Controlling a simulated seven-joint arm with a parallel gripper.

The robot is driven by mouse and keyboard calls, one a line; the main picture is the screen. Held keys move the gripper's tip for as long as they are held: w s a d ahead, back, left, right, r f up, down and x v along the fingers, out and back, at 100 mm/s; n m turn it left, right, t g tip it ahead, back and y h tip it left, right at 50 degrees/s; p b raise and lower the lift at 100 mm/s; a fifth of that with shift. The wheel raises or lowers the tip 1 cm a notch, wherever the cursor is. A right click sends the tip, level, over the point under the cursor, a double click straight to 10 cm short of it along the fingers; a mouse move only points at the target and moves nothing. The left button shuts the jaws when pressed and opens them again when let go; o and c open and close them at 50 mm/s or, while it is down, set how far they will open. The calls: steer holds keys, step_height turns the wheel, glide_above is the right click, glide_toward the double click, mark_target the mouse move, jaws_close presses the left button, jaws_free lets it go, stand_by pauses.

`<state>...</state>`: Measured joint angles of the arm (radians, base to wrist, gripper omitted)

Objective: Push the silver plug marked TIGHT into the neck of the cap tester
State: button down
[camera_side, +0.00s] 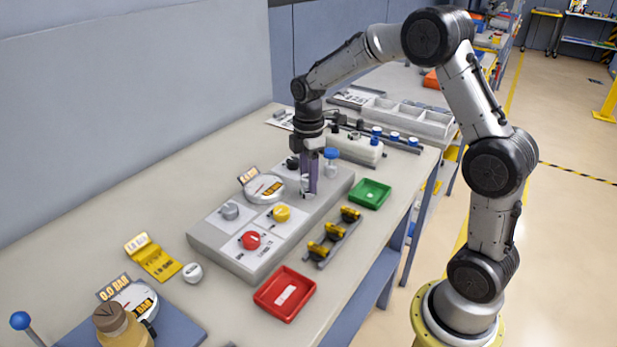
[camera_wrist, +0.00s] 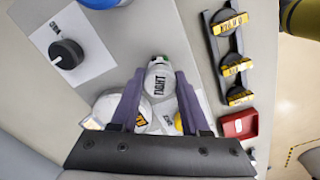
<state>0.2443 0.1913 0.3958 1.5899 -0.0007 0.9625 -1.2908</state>
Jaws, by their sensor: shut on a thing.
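The silver plug marked TIGHT (camera_wrist: 159,80) is between the two fingers of my gripper (camera_wrist: 157,100) in the wrist view, its lettering facing the camera. In the side view my gripper (camera_side: 308,188) points down over the far part of the grey panel (camera_side: 222,240), shut on the plug. I cannot tell whether the plug's lower end touches the panel. What looks like the cap tester, with a brass neck (camera_side: 118,325), a 0.0 BAR gauge (camera_side: 133,300) and a blue-ball lever (camera_side: 20,320), stands at the front left, well away from my gripper.
The panel bears a gauge (camera_side: 264,189), a grey knob (camera_side: 229,211), a yellow knob (camera_side: 282,213) and a red knob (camera_side: 250,240). A green tray (camera_side: 387,192), a red tray (camera_side: 268,298) and a rack of yellow-marked parts (camera_side: 334,238) lie nearby. A silver cap (camera_side: 192,272) and yellow card (camera_side: 153,257) stand near the tester.

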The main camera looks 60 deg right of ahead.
steer(key=shift+f, duration=0.85)
steer(key=shift+c, duration=1.5)
jaws_free()
step_height(320, 180, up, 14)
steer(key=shift+f, duration=0.15)
